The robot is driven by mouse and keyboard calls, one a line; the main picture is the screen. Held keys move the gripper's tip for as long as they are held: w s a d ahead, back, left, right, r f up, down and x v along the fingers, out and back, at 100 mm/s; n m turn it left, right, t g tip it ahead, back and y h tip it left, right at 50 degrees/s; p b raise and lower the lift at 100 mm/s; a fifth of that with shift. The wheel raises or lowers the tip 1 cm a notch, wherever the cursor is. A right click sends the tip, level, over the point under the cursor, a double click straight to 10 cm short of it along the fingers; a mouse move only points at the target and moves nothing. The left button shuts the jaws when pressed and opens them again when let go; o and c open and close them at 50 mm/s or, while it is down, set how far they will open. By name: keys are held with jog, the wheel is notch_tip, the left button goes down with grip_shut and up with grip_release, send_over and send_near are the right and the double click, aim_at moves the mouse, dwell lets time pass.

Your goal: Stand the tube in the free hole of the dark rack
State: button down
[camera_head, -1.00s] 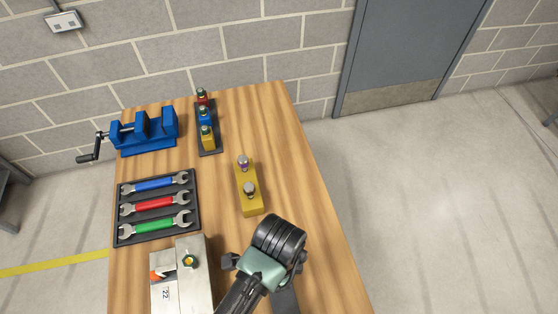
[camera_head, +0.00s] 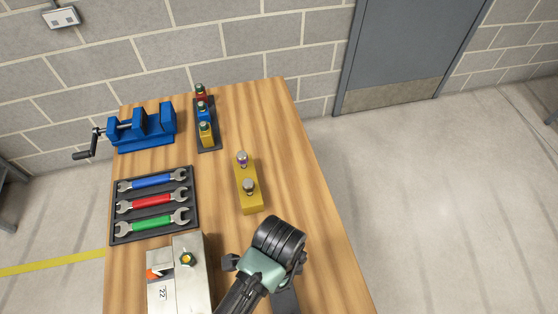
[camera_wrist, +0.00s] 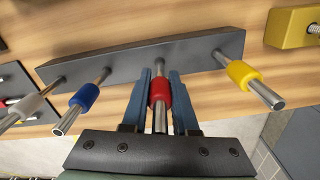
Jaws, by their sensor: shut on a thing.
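My gripper (camera_wrist: 160,84) is shut on a tube with a red band (camera_wrist: 159,94); one finger is on each side of it. The dark rack (camera_wrist: 120,58) is a long bar across the wrist view. The red tube's far end meets the rack's top face; I cannot tell how deep it sits. Tubes with a white band (camera_wrist: 31,107), a blue band (camera_wrist: 83,97) and a yellow band (camera_wrist: 243,75) stand in the rack on either side. In the head view, part of the dark rack (camera_head: 286,302) shows beside my arm, which hides the tubes.
A yellow block with two metal-topped pieces (camera_head: 250,198) stands beyond my gripper. A wrench tray (camera_head: 115,228), a grey metal box (camera_head: 190,285), a blue vise (camera_head: 145,130) and a dark holder with coloured pieces (camera_head: 213,148) are on the wooden table. The table's right side is clear.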

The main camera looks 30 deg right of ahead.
jog(key=shift+f+b, duration=0.4)
jog(key=shift+f, duration=0.2)
jog(key=c, duration=0.6)
grip_release()
jog(key=shift+r, duration=0.1)
notch_tip(320, 180, up, 13)
jog(key=shift+f+b, duration=0.1)
jog(key=shift+b, duration=0.65)
